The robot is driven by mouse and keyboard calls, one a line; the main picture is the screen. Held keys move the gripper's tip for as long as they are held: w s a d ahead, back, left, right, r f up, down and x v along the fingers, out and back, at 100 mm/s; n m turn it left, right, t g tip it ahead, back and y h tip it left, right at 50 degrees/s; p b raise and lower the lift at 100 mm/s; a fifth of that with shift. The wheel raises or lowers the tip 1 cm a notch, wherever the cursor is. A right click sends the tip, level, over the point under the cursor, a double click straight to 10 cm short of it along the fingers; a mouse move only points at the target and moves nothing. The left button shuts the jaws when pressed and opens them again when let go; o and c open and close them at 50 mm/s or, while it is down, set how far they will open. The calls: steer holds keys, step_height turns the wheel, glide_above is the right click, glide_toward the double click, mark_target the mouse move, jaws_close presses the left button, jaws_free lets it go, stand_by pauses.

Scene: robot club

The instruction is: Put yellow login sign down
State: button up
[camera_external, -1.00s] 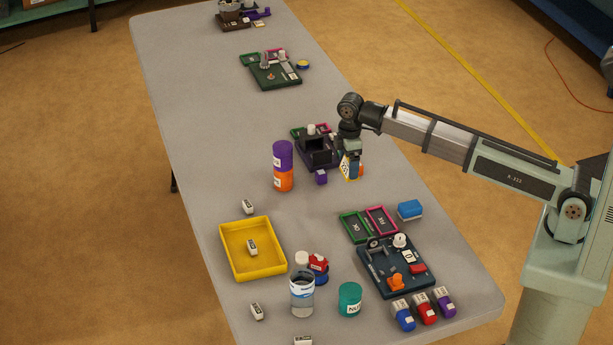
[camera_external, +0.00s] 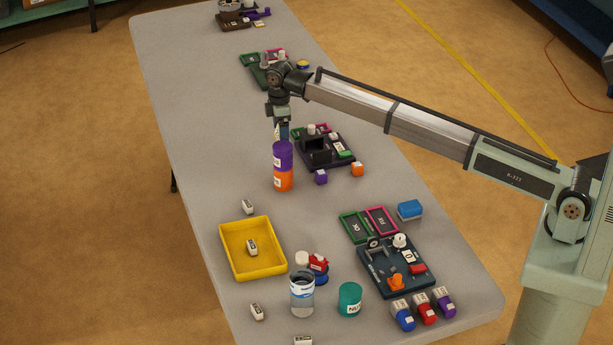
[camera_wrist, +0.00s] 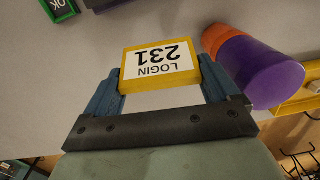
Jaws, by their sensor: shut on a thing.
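The yellow login sign (camera_wrist: 158,64) shows in the wrist view as a yellow block with a white face reading "LOGIN 231". My gripper (camera_wrist: 160,80) is shut on it, with one blue finger on each side. In the external view my gripper (camera_external: 280,130) points down just behind the stacked purple and orange cylinders (camera_external: 283,166), whose top hides its fingertips in part. The sign is mostly hidden there, with only a pale sliver at the fingers. The cylinders also show at the right in the wrist view (camera_wrist: 258,66), close beside the sign.
A dark tray (camera_external: 335,158) with purple and orange cubes (camera_external: 321,177) in front stands right of my gripper. A yellow tray (camera_external: 226,260) holds a white block nearer the camera. The table left of the cylinders is clear.

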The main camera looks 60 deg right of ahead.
steer(key=w+n, duration=0.1)
steer(key=w, duration=0.7)
steer(key=shift+s+f, duration=0.15)
steer(key=shift+f, duration=2.2)
steer(key=shift+s+f, duration=0.1)
steer(key=shift+f, duration=2.2)
steer(key=shift+f, duration=0.15)
steer(key=o, duration=0.8)
step_height(320, 180, up, 12)
steer(key=shift+r, duration=0.15)
